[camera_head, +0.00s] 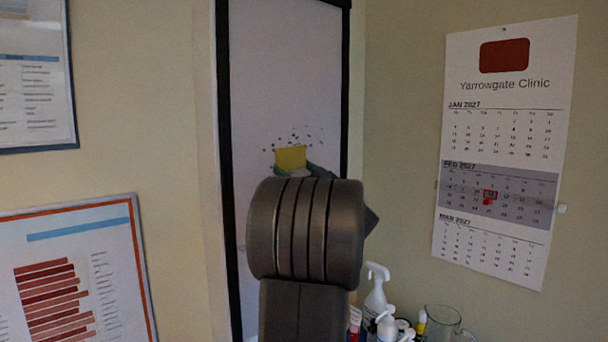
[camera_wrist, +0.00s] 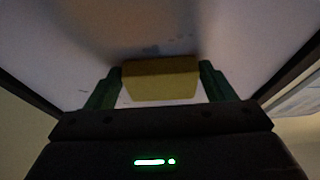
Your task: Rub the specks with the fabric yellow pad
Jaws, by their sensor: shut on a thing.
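The yellow pad (camera_head: 290,158) is up against or very near the pale panel (camera_head: 285,60) with the black frame. In the wrist view the pad (camera_wrist: 160,80) sits between the two green fingers of my gripper (camera_wrist: 158,84), which is shut on it. Dark specks (camera_head: 300,138) are scattered on the panel just above and around the pad. A few specks also show in the wrist view (camera_wrist: 150,49), beyond the pad's far edge. My arm hides most of the gripper and the lower panel in the head view. Whether the pad touches the panel is hard to tell.
A white spray bottle (camera_head: 375,292), a pump bottle (camera_head: 387,324) and a clear glass jug (camera_head: 442,322) stand below right of my arm. A wall calendar (camera_head: 500,150) hangs on the right. Framed charts (camera_head: 75,270) hang on the left wall.

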